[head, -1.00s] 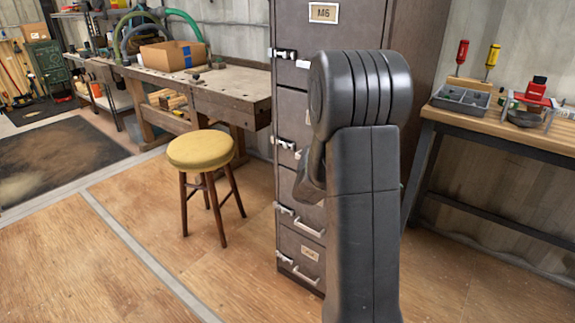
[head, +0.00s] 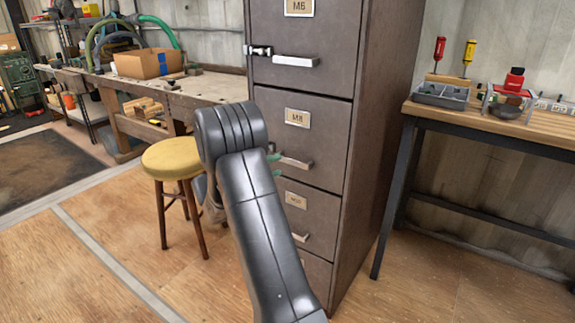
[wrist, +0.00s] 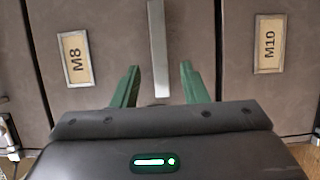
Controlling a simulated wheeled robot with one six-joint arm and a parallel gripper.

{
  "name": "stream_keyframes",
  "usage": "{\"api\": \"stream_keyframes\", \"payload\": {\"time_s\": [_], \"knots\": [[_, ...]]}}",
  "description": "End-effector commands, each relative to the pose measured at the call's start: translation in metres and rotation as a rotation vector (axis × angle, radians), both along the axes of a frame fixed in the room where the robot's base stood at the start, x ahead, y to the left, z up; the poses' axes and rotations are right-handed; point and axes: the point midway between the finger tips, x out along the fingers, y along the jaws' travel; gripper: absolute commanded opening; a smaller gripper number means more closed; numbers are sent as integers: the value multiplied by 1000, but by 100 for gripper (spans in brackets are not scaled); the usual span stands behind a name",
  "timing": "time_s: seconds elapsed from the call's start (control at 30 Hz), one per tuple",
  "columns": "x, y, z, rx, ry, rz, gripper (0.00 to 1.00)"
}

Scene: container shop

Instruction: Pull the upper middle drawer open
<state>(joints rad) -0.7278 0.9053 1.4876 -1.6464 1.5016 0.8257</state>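The grey-brown cabinet (head: 349,110) stands ahead with its drawers stacked. The upper middle drawer (head: 325,128), labelled M8, looks flush with the front. Its label (wrist: 75,58) is at the left in the wrist view. Its pale bar handle (head: 297,163) is partly hidden by my arm in the head view. In the wrist view, the handle (wrist: 158,45) runs between the two green fingers of my gripper (wrist: 160,68). My gripper is open, with one finger on each side and visible gaps to the bar. In the head view, only a bit of green finger shows beside my arm.
The M6 drawer (head: 305,30) is above and the M10 drawer (head: 318,217) below. A yellow stool (head: 172,158) stands left of my arm, near a workbench (head: 185,92). A wooden table (head: 530,125) with tools stands right. Floor is open at front left.

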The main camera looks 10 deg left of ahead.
Motion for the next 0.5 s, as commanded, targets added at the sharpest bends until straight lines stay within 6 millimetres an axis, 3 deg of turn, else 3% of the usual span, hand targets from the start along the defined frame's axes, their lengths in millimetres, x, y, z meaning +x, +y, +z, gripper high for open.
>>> {"api": "stream_keyframes", "payload": {"time_s": [0.2,0.5], "knots": [[29,-28,-1,0,0,-3,40],[43,-40,0,-1,1,0,40]]}}
